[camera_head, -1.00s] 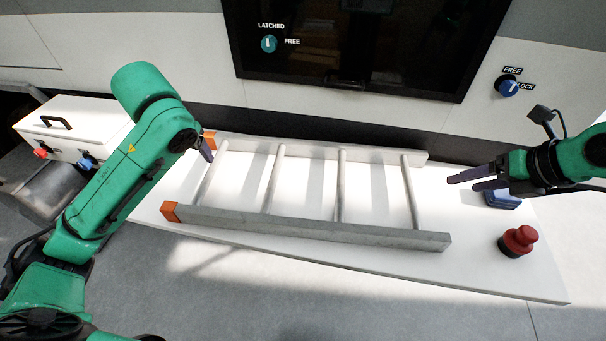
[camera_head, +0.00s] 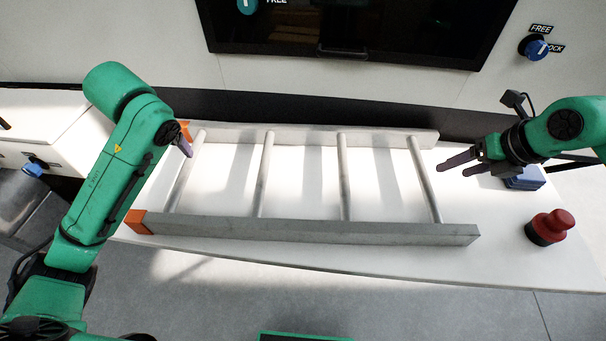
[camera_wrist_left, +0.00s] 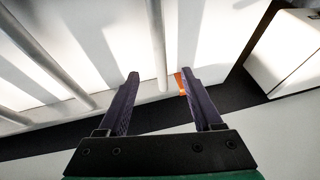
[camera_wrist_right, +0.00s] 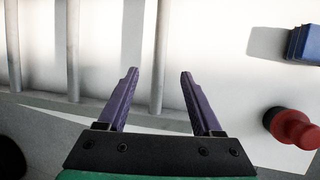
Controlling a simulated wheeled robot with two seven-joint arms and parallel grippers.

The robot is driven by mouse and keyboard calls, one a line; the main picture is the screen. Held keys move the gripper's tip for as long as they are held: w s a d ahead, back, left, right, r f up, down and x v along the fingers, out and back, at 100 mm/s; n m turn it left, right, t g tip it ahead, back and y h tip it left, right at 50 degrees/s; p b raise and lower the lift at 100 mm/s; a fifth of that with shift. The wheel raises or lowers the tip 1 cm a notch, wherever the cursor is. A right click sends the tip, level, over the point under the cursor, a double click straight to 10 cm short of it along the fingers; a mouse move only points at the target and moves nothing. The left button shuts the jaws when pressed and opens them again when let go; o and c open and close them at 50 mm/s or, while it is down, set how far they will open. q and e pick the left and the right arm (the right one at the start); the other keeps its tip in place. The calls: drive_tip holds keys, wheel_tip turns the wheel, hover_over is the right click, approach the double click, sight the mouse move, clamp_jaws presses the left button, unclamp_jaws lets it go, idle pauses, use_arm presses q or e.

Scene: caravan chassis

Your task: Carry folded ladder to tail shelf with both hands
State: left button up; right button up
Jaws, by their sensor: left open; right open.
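The folded ladder (camera_head: 320,230) lies flat on a white shelf or table, a grey frame with several rungs and orange end caps at its left end. My left gripper (camera_head: 187,148) is open near the ladder's far left corner, by the first rung. In the left wrist view the open fingers (camera_wrist_left: 165,90) are on either side of a rung's end, with an orange cap close by. My right gripper (camera_head: 458,167) is open just right of the ladder's last rung. In the right wrist view its fingers (camera_wrist_right: 158,85) point toward the last rung (camera_wrist_right: 161,50). Neither gripper holds anything.
A red knob (camera_head: 550,227) and a blue block (camera_head: 525,178) sit on the white surface (camera_head: 500,255) at the right. A white case (camera_head: 45,125) stands at the left.

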sight(186, 164)
use_arm(q)
drive_tip(key=x, duration=1.2)
drive_tip(key=shift+w+a+f, duration=0.1)
drive_tip(key=shift+f, duration=0.15)
use_arm(e)
drive_tip(key=x, duration=1.2)
drive_tip(key=shift+w+a+f, duration=0.1)
drive_tip(key=shift+w+f, duration=0.05)
drive_tip(key=shift+f, duration=0.05)
use_arm(q)
clamp_jaws()
use_arm(e)
clamp_jaws()
drive_tip(key=shift+r, duration=0.1)
